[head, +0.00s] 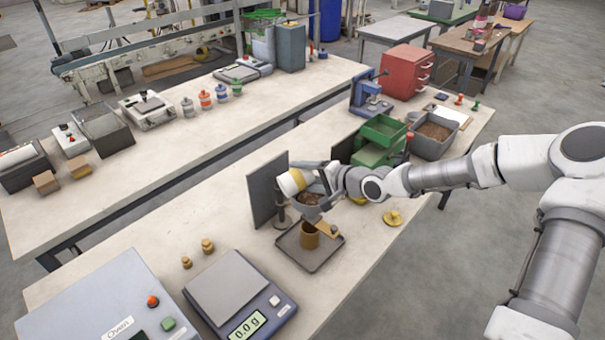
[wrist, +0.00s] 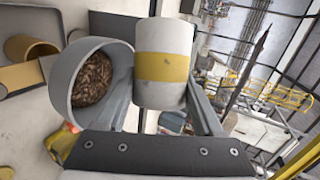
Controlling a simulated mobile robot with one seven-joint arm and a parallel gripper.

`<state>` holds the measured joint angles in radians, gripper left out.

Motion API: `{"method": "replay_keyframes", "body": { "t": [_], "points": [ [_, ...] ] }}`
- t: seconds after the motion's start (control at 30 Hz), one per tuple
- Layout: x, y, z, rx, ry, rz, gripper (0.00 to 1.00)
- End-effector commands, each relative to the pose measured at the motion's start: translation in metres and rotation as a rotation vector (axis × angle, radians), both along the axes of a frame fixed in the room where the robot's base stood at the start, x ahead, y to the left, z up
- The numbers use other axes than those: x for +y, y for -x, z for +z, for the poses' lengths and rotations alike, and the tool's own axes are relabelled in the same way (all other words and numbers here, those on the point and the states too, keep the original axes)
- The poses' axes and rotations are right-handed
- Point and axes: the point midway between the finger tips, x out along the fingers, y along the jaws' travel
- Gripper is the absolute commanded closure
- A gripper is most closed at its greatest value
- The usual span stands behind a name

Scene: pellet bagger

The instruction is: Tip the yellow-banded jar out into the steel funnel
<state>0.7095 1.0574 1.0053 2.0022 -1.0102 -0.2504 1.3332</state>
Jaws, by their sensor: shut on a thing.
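The jar (head: 291,183), white with a yellow band, is held in my gripper (head: 305,176) above the funnel, tipped well over toward its side. In the wrist view the jar (wrist: 163,38) sits between the two fingers; its mouth is not visible. The steel funnel (head: 311,207) is just below the jar, on a stand. In the wrist view the funnel (wrist: 78,62) has brown pellets (wrist: 97,80) inside. Whether pellets remain in the jar is hidden. A brass-coloured cup (head: 310,238) stands below the funnel on a grey tray (head: 292,254).
A dark upright panel (head: 266,190) stands behind the funnel. A yellow lid (head: 393,218) lies on the bench to the right. A scale (head: 240,295) reading 0.0 g and two brass weights (head: 207,246) are to the left. Green bins (head: 383,132) stand behind my wrist.

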Motion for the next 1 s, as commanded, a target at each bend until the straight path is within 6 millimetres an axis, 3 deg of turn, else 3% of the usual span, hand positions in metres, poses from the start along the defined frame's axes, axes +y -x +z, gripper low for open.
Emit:
{"method": "replay_keyframes", "body": {
  "t": [1.0],
  "points": [
    [-0.0072, -0.0059, 0.0052, 0.179, -0.259, -0.003, 1.0]
  ]
}}
